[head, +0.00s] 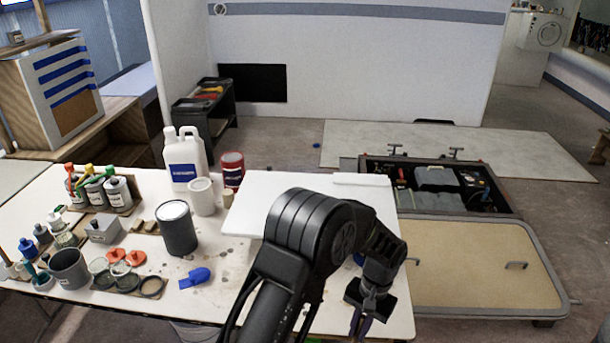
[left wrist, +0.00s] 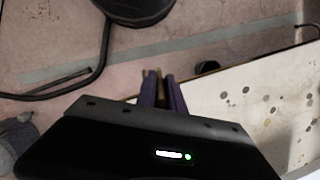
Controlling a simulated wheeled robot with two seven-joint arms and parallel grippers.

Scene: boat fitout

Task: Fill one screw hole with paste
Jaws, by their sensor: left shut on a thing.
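My left gripper (head: 361,318) hangs over the right front part of the white worktable (head: 215,300), pointing down. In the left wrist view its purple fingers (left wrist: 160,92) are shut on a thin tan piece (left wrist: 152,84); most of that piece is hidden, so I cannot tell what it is. A white flat panel (head: 355,193) lies on the table behind my left arm, which covers part of it. Which container holds paste I cannot tell. My right gripper is not in view.
A dark grey can (head: 177,230), a white jug (head: 187,160) and a red can (head: 232,168) stand on the table. Small bottles, cups and a blue clip-like item (head: 195,278) are at left. A tan hatch board (head: 480,268) and an open compartment (head: 435,185) lie right.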

